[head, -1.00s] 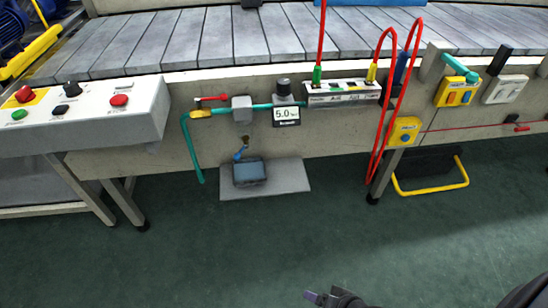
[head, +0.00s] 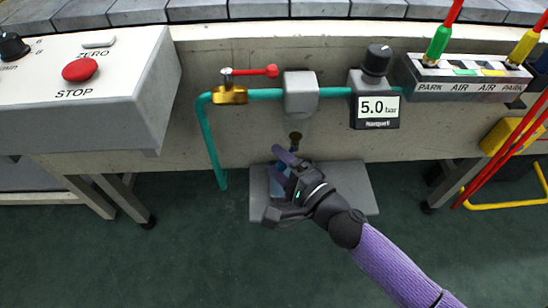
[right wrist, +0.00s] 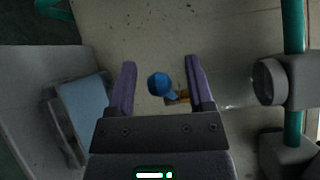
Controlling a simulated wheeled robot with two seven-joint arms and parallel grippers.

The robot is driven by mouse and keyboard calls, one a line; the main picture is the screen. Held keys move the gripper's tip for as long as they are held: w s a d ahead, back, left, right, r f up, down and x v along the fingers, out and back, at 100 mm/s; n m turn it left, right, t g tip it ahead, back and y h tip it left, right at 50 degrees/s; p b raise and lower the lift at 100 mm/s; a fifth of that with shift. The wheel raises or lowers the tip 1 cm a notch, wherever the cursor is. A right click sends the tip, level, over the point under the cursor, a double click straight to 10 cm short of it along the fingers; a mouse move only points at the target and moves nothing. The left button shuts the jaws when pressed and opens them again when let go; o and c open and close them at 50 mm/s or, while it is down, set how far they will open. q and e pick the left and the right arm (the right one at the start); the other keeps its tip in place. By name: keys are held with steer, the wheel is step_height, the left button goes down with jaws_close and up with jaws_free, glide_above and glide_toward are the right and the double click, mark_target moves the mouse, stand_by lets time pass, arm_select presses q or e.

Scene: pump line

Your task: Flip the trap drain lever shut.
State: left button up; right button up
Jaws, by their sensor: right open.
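The trap is a grey block (head: 300,92) in the teal pipe, with a clear bowl under it. Its brass drain fitting (head: 295,138) hangs just above my right gripper (head: 281,172) in the head view. The blue drain lever (right wrist: 159,84) shows in the right wrist view beside the brass fitting (right wrist: 178,97). There it appears between the two purple fingers of my right gripper (right wrist: 161,75), which is open and empty. I see no contact, and the depth gap cannot be told. The lever is hidden by the gripper in the head view. My left gripper is out of view.
A brass valve with a red handle (head: 250,71) sits left of the trap, and a 5.0 bar gauge (head: 376,107) sits right. A blue-topped box (right wrist: 84,104) stands below on a grey plate (head: 355,180). A control box (head: 135,115) juts out at left.

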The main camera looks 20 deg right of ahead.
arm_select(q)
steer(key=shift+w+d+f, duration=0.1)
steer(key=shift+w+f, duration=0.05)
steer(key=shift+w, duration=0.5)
arm_select(e)
steer(key=shift+w+a, duration=0.25)
steer(key=shift+w, duration=0.45)
steer(key=shift+c, duration=0.3)
jaws_close()
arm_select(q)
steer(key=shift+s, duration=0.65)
arm_select(e)
steer(key=m+h, duration=0.1)
steer(key=h, duration=0.1)
steer(key=w+m+t+h, duration=0.1)
steer(key=m+h, duration=0.1)
steer(key=shift+w+a+h, duration=0.15)
steer(key=shift+a+h, duration=0.05)
steer(key=shift+h, duration=0.1)
